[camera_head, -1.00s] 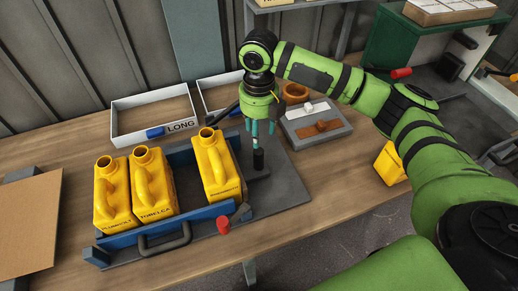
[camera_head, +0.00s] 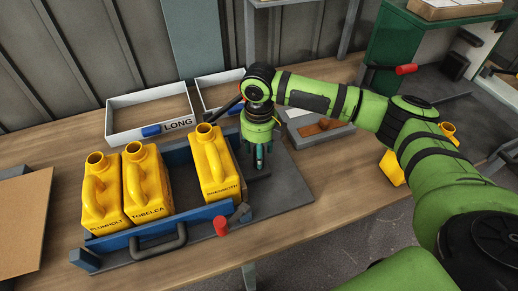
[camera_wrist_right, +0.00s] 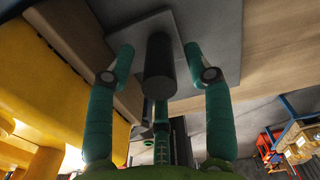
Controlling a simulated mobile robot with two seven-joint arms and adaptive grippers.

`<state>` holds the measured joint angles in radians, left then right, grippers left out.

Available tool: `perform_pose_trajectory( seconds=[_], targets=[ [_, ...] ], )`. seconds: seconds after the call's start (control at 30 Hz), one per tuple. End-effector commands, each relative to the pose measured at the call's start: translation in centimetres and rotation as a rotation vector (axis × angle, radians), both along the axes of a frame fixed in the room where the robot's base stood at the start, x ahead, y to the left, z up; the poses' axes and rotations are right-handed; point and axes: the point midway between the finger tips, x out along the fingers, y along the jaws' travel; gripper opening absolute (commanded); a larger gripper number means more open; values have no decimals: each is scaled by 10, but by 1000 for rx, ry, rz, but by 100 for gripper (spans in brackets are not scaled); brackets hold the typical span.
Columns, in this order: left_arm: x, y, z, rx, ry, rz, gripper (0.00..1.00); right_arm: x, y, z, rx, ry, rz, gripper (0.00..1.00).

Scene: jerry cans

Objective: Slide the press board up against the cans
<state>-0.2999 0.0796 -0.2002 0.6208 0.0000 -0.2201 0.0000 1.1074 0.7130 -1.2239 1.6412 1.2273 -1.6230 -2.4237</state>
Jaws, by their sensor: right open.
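The press board's grey foot (camera_head: 262,188) lies right of the cans, with a dark upright post on it. The post (camera_wrist_right: 158,68) shows clearly in the right wrist view. My right gripper (camera_head: 261,163) is low over it, its fingers open on both sides of the post. In the head view the gripper mostly hides the post. Three yellow cans stand upright in a blue-sided frame (camera_head: 155,232): PLUMHOLT (camera_head: 101,200) and TOBELCA (camera_head: 148,190) together at left, a third can (camera_head: 213,170) at right, with a gap between. My left gripper is not in view.
A red-tipped lever (camera_head: 221,226) and a dark handle (camera_head: 160,246) are at the frame's front. A white LONG tray (camera_head: 150,113) stands behind. A brown board (camera_head: 20,222) lies at left. Another yellow can (camera_head: 391,168) is partly behind my right arm.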

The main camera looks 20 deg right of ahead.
Motion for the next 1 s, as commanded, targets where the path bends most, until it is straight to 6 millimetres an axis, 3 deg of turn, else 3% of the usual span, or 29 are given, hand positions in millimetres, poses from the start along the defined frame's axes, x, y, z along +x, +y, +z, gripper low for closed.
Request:
perform_pose_trajectory(
  seconds=[0.17, 0.3, 0.5, 0.77, 1.0],
  targets=[
    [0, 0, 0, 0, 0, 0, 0, 0, 0, 0, 0, 1, 0, 52],
    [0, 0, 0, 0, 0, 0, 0, 0, 0, 0, 0, 1, 0, 0],
    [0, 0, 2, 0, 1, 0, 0, 0, 3, 0, 1, 2, 1, 0],
    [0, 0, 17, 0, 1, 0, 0, 1, 40, 1, 3, 6, 3, 0],
    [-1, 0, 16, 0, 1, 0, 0, 1, 41, -1, 2, 4, 1, 0]
  ],
)
